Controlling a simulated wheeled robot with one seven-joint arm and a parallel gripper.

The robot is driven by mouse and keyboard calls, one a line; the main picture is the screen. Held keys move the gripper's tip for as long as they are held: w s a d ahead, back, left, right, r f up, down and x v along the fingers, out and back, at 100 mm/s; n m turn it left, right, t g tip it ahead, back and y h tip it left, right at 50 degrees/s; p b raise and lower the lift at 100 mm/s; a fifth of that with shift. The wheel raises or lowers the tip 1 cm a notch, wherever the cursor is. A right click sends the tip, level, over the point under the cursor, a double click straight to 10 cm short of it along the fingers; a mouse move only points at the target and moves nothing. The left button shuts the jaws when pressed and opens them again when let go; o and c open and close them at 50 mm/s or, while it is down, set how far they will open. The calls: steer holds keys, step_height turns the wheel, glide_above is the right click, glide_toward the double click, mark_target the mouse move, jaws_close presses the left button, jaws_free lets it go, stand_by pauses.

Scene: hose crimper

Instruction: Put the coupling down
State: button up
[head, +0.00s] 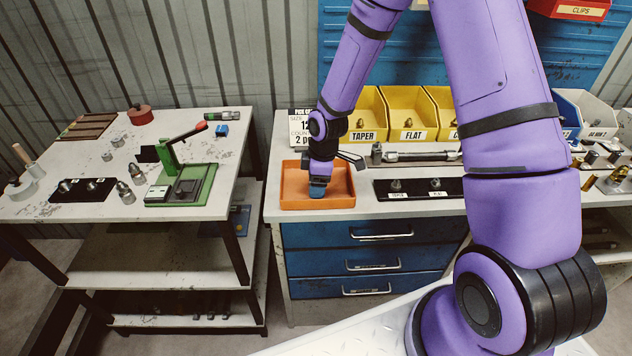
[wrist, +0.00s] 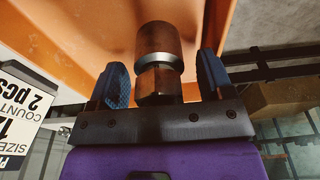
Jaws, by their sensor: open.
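My gripper (head: 318,191) points down into the orange tray (head: 342,198) at the left end of the right bench. In the wrist view, its two blue fingers (wrist: 163,80) stand open. The coupling (wrist: 158,50), a brownish metal piece with a wide collar and a narrower lower part, sits between them. A gap shows on each side, so neither finger touches it. The orange tray floor (wrist: 75,25) is behind the coupling. In the head view the coupling is hidden by my gripper. I cannot tell exactly how it meets the tray floor.
A white sign (head: 301,128) stands behind the tray, close to my wrist. Yellow bins (head: 368,112) line the back. A black strip (head: 418,188) with small fittings lies right of the tray. A green lever press (head: 185,180) stands on the left table, across a gap.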

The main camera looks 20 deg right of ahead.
steer(key=r, duration=0.4)
steer(key=d+r, duration=0.1)
steer(key=r, duration=0.7)
steer(key=shift+s+d, duration=0.35)
steer(key=shift+d, duration=0.05)
steer(key=s+d+r+m+t+h, duration=0.1)
steer(key=s+d+r+m, duration=0.15)
steer(key=s+r, duration=0.4)
steer(key=s+d+r+m+t+h, duration=0.1)
steer(key=s+r+m, duration=0.25)
steer(key=r, duration=0.65)
steer(key=s+d+r+m+t, duration=0.1)
steer(key=s+r+m, duration=0.3)
steer(key=s, duration=0.4)
steer(key=s+d+r+m+t, duration=0.1)
steer(key=s+r+m, duration=0.3)
steer(key=s, duration=0.5)
steer(key=shift+d+r+t, duration=0.2)
steer(key=shift+r+t, duration=0.1)
steer(key=shift+r, duration=0.5)
steer(key=shift+d, duration=0.1)
